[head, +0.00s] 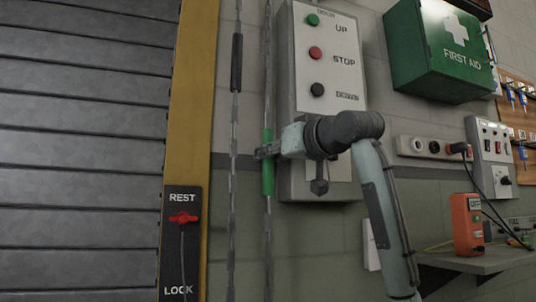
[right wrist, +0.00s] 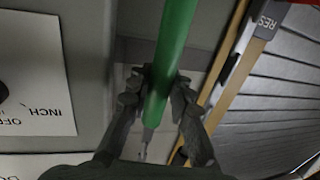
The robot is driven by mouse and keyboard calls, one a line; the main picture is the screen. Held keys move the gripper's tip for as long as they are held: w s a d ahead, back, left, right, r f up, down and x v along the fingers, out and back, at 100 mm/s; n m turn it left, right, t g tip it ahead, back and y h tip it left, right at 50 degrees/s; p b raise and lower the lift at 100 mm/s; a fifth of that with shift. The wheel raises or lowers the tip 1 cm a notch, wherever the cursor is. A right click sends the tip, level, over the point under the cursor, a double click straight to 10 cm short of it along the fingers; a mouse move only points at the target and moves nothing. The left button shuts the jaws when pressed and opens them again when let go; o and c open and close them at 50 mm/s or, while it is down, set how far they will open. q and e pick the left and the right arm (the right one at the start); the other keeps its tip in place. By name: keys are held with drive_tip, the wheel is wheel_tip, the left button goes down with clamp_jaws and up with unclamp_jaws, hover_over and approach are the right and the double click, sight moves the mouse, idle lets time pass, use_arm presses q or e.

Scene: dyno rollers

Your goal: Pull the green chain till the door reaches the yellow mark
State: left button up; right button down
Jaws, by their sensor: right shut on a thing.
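The green chain (head: 268,228) hangs right of a second chain (head: 232,200) and has a green sleeve (head: 268,180). My right gripper (head: 266,151) is shut around this sleeve, reaching in from the right. In the right wrist view its fingers (right wrist: 158,82) close on both sides of the green sleeve (right wrist: 173,40). The grey slatted door (head: 80,140) fills the left of the head view. Its bottom edge and a separate yellow mark do not show. My left gripper is not in view.
A yellow post (head: 190,90) edges the door, with a REST/LOCK plate and red lever (head: 184,217). The second chain has a black sleeve (head: 236,62). A control box (head: 330,90) stands close right of the chains. A green first aid box (head: 440,50) and a shelf (head: 490,262) are further right.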

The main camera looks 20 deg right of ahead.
drive_tip(key=shift+f, duration=0.15)
drive_tip(key=c, duration=1.3)
unclamp_jaws()
drive_tip(key=shift+c, duration=0.2)
drive_tip(key=v, duration=1.2)
drive_tip(key=shift+s, duration=0.1)
